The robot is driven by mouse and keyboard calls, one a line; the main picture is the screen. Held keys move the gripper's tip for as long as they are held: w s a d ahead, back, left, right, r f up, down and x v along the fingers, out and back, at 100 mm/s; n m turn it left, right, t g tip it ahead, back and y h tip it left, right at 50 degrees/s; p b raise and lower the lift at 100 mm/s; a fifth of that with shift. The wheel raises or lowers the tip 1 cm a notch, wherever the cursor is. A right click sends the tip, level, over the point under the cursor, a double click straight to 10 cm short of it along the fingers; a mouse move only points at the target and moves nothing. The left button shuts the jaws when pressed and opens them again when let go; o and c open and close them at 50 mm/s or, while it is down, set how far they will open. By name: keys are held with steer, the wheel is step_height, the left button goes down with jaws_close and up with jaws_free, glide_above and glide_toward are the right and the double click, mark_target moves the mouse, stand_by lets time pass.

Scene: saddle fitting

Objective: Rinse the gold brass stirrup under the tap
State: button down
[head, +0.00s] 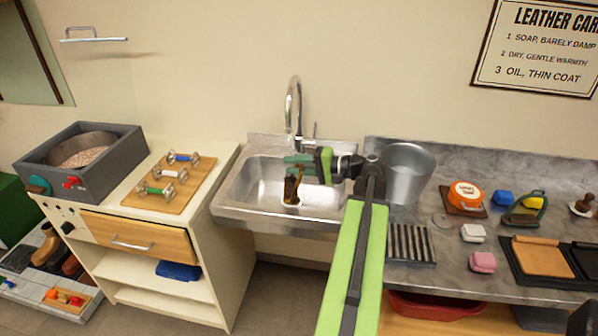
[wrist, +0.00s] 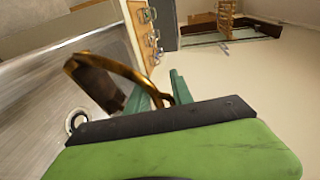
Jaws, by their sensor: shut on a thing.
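My gripper (head: 303,162) is shut on the gold brass stirrup (head: 291,186) and holds it over the metal sink (head: 243,186). The stirrup hangs down from the green fingers, with a dark brown part at its lower end. In the wrist view the stirrup (wrist: 127,66) is a curved gold bar with a dark brown block, held between the green fingertips (wrist: 168,90). The chrome tap (head: 293,100) stands at the back of the sink, behind the gripper. I see no water running from it. The drain shows in the wrist view (wrist: 76,120).
A metal bucket (head: 406,172) stands right of the sink, close to my arm. A slotted rack (head: 411,244), an orange round tin (head: 465,194) and several small blocks lie on the grey counter. On the left are a wooden board (head: 170,183) with bits and a grey box (head: 80,158).

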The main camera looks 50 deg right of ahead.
steer(key=b, duration=0.1)
glide_above(287, 176)
steer(key=shift+a+f, duration=0.1)
steer(key=shift+f, duration=0.5)
steer(key=shift+s+d, duration=0.15)
steer(key=shift+d, duration=0.3)
stand_by(0.5)
steer(key=shift+a, duration=0.5)
